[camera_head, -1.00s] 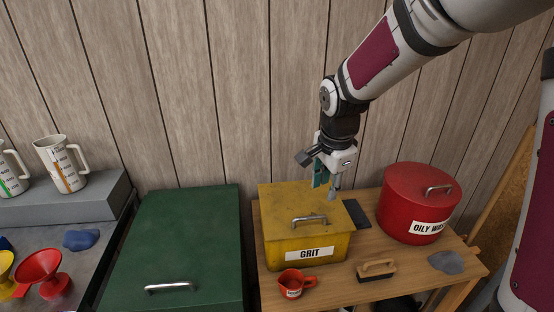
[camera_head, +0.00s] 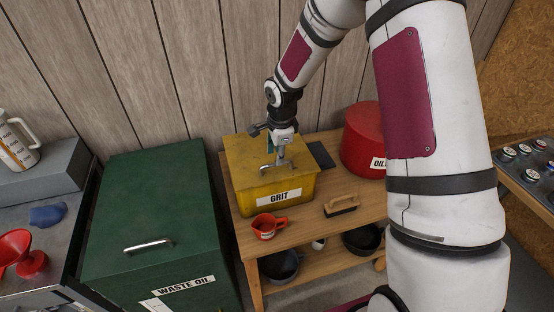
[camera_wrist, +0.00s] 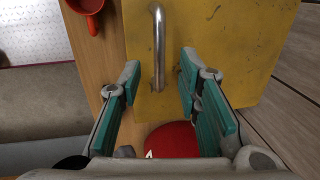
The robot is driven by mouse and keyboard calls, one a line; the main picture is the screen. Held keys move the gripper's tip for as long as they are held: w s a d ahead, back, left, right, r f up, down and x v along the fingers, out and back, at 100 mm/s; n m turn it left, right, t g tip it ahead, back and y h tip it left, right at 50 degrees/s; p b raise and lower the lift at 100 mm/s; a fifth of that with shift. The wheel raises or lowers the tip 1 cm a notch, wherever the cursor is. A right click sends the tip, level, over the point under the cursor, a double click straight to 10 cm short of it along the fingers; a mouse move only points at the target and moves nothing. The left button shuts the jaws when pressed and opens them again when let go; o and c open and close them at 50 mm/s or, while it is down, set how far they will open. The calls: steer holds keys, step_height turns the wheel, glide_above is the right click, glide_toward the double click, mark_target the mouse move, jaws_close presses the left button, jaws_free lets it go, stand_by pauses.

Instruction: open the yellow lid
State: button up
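The yellow box (camera_head: 290,195) labelled GRIT stands on the wooden bench, its yellow lid (camera_head: 242,152) shut. A metal bar handle (camera_head: 264,170) is on the lid; it also shows in the wrist view (camera_wrist: 159,40). My gripper (camera_head: 277,160) points down at the lid, close over the handle. In the wrist view my gripper (camera_wrist: 159,78) is open, with one green-padded finger on each side of the handle's near end. Gaps show between the fingers and the bar. Whether the fingertips reach down to the bar's height is unclear.
A green WASTE OIL box (camera_head: 150,210) stands left of the bench (camera_head: 330,225). A red cup (camera_head: 268,226) and a brush (camera_head: 341,205) lie in front of the yellow box. A red drum (camera_head: 365,140) stands to the right, partly behind my arm.

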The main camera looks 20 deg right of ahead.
steer(key=shift+w+f, duration=0.2)
steer(key=shift+f, duration=0.75)
steer(key=shift+w+f, duration=0.15)
steer(key=shift+f, duration=0.75)
steer(key=shift+c, duration=0.2)
jaws_close()
